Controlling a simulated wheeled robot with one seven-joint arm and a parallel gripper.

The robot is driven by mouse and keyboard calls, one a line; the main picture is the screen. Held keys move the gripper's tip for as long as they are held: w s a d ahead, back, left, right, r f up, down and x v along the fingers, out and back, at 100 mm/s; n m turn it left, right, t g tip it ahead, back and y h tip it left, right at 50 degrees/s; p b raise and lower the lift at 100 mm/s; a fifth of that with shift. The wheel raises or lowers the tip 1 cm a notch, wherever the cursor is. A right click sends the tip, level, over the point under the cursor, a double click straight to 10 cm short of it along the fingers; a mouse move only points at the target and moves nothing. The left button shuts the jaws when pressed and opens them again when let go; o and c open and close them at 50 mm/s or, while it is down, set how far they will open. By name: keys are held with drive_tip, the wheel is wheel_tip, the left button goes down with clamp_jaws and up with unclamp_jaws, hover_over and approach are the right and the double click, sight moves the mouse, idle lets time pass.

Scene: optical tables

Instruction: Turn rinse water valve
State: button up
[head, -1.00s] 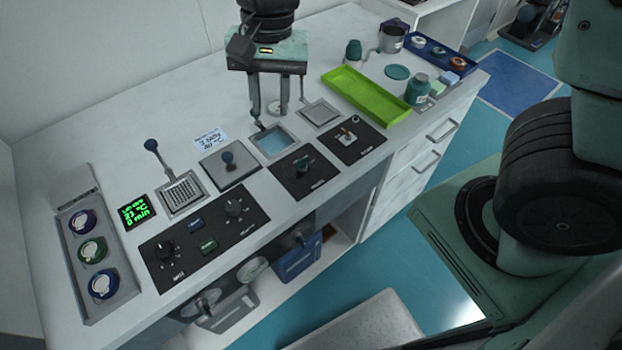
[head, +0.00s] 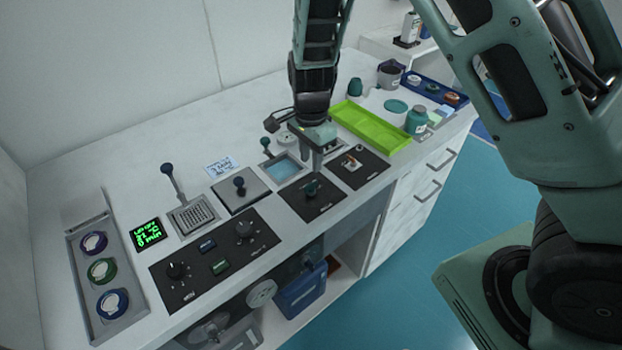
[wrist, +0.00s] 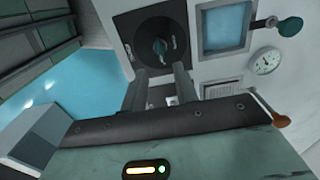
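In the wrist view the knob (wrist: 160,46) lies just beyond the fingertips of my gripper (wrist: 160,76). The two fingers stand apart with nothing between them.
A second black panel (head: 372,166) with a small lever is to the right. A lidded basin (head: 240,191), a lever-handled grate (head: 194,217) and a control panel (head: 205,275) lie left. A green tray (head: 371,126) is behind right. A dial (wrist: 266,61) shows beside the basin.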

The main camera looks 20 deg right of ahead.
sight(311, 183)
wheel_tip(311, 183, down, 8)
drive_tip(key=shift+f+p, duration=0.1)
drive_tip(key=shift+p, duration=0.25)
clamp_jaws()
